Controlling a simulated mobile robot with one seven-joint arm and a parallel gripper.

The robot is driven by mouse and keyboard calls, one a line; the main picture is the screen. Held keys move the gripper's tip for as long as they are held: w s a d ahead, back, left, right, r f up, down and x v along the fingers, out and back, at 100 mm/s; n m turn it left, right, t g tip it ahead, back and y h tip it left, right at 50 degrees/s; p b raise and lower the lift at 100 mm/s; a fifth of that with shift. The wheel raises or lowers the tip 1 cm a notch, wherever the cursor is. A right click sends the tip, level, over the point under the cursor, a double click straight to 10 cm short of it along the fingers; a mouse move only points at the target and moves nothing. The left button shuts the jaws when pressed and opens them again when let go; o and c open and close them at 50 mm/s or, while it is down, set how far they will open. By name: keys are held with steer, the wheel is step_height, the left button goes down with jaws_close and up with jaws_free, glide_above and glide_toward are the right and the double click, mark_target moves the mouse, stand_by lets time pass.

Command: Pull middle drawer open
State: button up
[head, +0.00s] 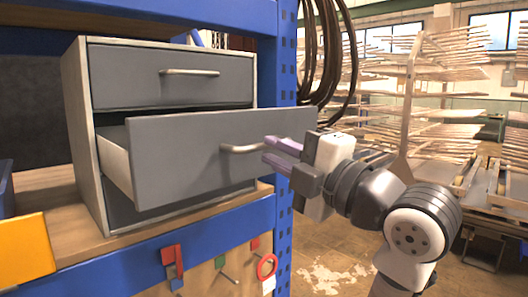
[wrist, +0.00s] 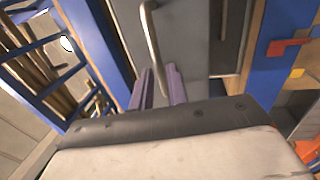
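The grey middle drawer (head: 185,160) of a small cabinet stands well out of its frame. Its metal bar handle (head: 240,149) is on the front; the handle also shows in the wrist view (wrist: 150,35). My gripper (head: 264,149) has purple fingers at the handle's right end. In the wrist view, my gripper's fingers (wrist: 159,76) are apart, with the handle's near end at or between the tips. I cannot tell whether they touch it. The top drawer (head: 170,76) is shut, and the bottom drawer (head: 125,212) is mostly hidden below the middle one.
The cabinet stands on a wooden shelf (head: 65,208) in a blue rack. A blue post (head: 287,60) rises just behind the drawer's right side. A yellow bin (head: 25,250) is at the lower left. Tools hang below the shelf. Floor is open to the right.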

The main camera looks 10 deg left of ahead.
steer(key=b+v, duration=0.2)
steer(key=v, duration=0.8)
